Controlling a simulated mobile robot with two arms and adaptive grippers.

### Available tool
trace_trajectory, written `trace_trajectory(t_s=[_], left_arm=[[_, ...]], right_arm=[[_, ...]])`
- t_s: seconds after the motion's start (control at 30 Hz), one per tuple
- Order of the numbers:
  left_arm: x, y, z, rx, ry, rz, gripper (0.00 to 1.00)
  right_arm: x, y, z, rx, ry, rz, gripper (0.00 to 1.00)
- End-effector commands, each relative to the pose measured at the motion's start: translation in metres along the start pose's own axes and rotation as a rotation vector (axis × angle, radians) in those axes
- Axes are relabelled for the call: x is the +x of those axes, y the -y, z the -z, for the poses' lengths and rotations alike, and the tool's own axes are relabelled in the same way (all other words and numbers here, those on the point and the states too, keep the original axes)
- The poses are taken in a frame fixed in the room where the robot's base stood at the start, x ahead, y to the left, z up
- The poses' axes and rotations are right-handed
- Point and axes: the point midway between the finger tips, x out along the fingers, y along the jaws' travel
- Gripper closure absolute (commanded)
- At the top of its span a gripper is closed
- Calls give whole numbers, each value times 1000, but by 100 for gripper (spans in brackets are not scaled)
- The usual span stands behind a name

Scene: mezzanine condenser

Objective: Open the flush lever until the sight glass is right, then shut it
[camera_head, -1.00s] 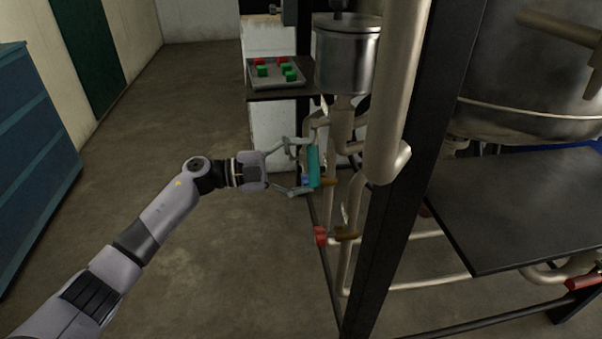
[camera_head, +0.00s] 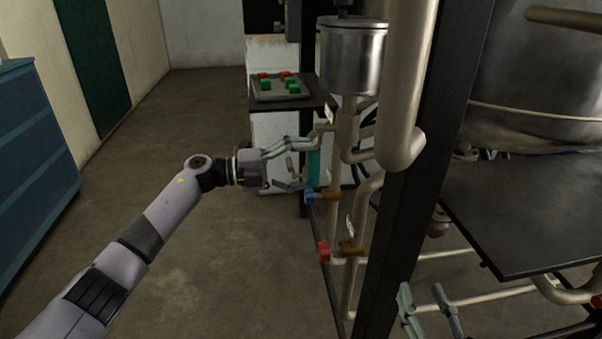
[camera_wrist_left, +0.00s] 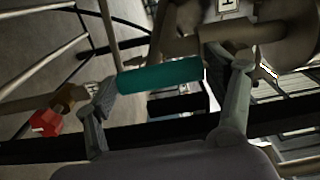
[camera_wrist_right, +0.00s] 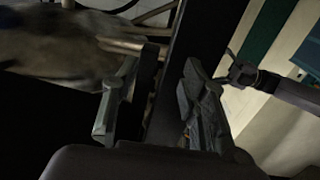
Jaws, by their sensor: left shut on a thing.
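A teal cylindrical handle (camera_head: 314,168) stands roughly upright among the pipes in the head view. In the left wrist view the teal handle (camera_wrist_left: 160,75) lies across the space between the fingertips. My left gripper (camera_head: 306,158) is at this handle and shut on it; the exact contact is hard to see. I cannot tell for certain that the handle is the flush lever. No sight glass can be made out. My right gripper (camera_head: 428,296) is open and empty at the lower right, in front of the frame; its fingers (camera_wrist_right: 158,105) are spread in the right wrist view.
Below are a blue valve handle (camera_head: 310,197) and a red one (camera_head: 323,251). A metal pot (camera_head: 352,60) sits above. A tray (camera_head: 280,95) holds red and green blocks. A dark post (camera_head: 415,170) and dark panel (camera_head: 530,205) stand right. The floor left is clear.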

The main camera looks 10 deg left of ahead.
Motion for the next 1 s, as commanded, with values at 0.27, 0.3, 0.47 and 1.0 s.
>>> trace_trajectory(t_s=[0.27,0.3,0.47,1.0], left_arm=[[6,-2,0,36,-8,-5,73],[6,-2,0,38,-8,-5,73],[6,-1,0,41,-7,-4,73],[4,-1,-1,36,-6,-3,5]], right_arm=[[1,3,19,2,-107,6,60],[1,3,20,3,-112,6,60],[1,3,22,3,-117,6,60],[1,3,22,3,-116,6,60]])
